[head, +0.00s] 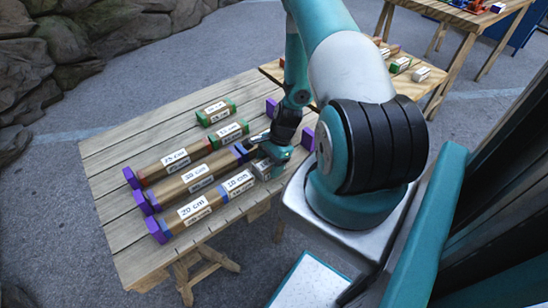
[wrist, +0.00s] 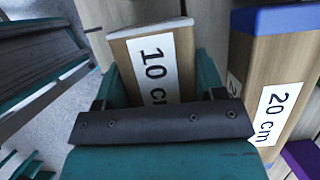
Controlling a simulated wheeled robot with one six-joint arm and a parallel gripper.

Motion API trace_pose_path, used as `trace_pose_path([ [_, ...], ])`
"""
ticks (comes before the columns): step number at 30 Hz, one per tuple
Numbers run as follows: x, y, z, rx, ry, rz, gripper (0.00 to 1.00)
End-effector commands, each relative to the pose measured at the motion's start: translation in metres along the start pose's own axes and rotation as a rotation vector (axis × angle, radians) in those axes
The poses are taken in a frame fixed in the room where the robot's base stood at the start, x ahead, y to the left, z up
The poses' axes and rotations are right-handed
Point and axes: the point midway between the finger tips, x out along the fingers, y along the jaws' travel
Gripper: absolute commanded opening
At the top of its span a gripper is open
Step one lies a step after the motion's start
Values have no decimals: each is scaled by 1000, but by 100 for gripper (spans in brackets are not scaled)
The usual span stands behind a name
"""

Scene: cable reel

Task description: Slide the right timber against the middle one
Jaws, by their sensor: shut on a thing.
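My gripper (head: 270,163) is shut on the right timber, a short piece with a white label at the right of the front row. In the wrist view this timber (wrist: 146,55) reads "10 cm" and lies between the teal fingers; its plain end faces up in the picture. The middle timber (head: 238,184) has a white label and lies just left of my gripper in the same row. The left timber (head: 194,209), marked 20 cm, lies further left against a purple block (head: 157,230). My gripper partly hides the join, so I cannot tell if right and middle timbers touch.
A blue-ended 20 cm timber (wrist: 270,80) lies close beside my gripper in the wrist view. Behind the front row lie a 30 cm timber (head: 190,180) and a 25 cm timber (head: 174,160). The wooden table (head: 120,148) is bare at the back left.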

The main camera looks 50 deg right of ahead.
Motion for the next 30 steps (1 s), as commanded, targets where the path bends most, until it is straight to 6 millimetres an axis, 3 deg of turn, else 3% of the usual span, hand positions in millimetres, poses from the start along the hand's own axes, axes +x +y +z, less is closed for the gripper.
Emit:
trace_pose_path([
  [12,8,5,20,13,-3,-4,38],
  [21,10,6,23,12,-8,-1,38],
  [22,10,6,23,12,-8,-1,65],
  [25,9,6,22,13,-6,-1,88],
  [26,9,6,21,13,-6,-2,93],
  [30,8,6,19,15,-3,-4,93],
])
